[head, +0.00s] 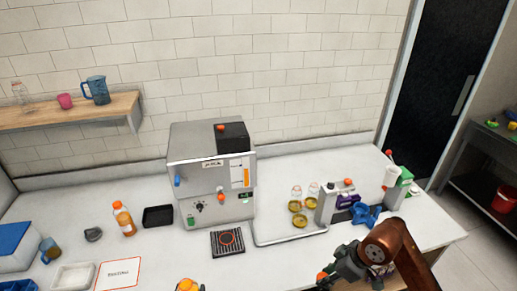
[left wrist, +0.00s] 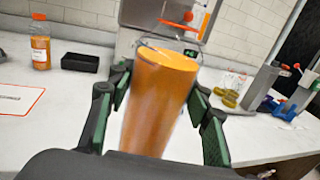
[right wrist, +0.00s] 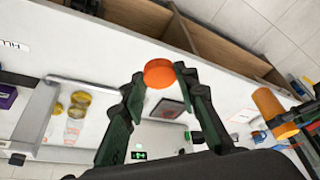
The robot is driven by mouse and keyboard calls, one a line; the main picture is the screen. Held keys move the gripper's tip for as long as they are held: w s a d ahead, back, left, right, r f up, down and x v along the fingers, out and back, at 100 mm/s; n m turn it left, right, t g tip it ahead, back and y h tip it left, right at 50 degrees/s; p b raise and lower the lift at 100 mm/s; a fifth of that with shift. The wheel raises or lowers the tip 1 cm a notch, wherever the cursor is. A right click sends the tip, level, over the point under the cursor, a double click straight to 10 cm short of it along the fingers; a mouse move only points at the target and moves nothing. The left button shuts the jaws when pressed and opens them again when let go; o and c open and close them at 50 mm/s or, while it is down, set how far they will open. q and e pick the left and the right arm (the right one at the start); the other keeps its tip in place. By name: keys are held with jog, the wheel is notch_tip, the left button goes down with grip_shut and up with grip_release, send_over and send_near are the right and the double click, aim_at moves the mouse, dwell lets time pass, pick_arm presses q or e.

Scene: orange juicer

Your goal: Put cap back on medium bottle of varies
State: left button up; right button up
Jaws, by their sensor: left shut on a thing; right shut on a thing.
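An uncapped bottle of orange juice (left wrist: 158,100) stands upright between the fingers of my left gripper (left wrist: 160,95), which is shut on it. In the head view only the bottle's orange top (head: 187,286) shows at the bottom edge. My right gripper (right wrist: 158,85) is shut on an orange cap (right wrist: 158,73), held at its fingertips. The cap shows small in the head view (head: 322,276), at the right gripper's left end. The cap and the open bottle are well apart. The bottle's base is hidden in the left wrist view.
A capped juice bottle (head: 123,220) stands by a black tray (head: 158,216) on the counter. The juicer machine (head: 211,175) stands at the back. A sign (head: 117,273) lies at front left.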

pick_arm(q)
jog(key=shift+r, duration=0.1)
dwell(0.5)
jog(key=w+d+m+g+h, duration=0.2)
jog(key=w+d+m+h, duration=0.1)
jog(key=d, duration=0.5)
jog(key=w+d+r+m+g+h, duration=0.1)
jog(key=w+d+m+g+h, duration=0.1)
jog(key=d+m+h, duration=0.3)
jog(key=w+d+h, duration=0.1)
jog(key=d+h, duration=0.1)
jog(key=h, duration=0.1)
jog(key=shift+w+d+h, duration=0.3)
jog(key=shift+w+d, duration=0.05)
pick_arm(e)
jog(key=shift+r, duration=0.1)
jog(key=a+r+n, duration=0.2)
jog(key=a+r, duration=0.3)
jog(key=a, duration=0.3)
jog(key=w+a+r+n+g, duration=0.1)
jog(key=a+r+n, duration=0.1)
jog(key=a+r, duration=0.3)
jog(key=w+a+r+n+g, duration=0.1)
jog(key=a+r, duration=0.4)
jog(key=a, duration=0.8)
jog(key=shift+w+n+y, duration=0.2)
jog(key=shift+n+y, duration=0.2)
jog(key=shift+n, duration=0.2)
jog(key=shift+f, duration=1.95)
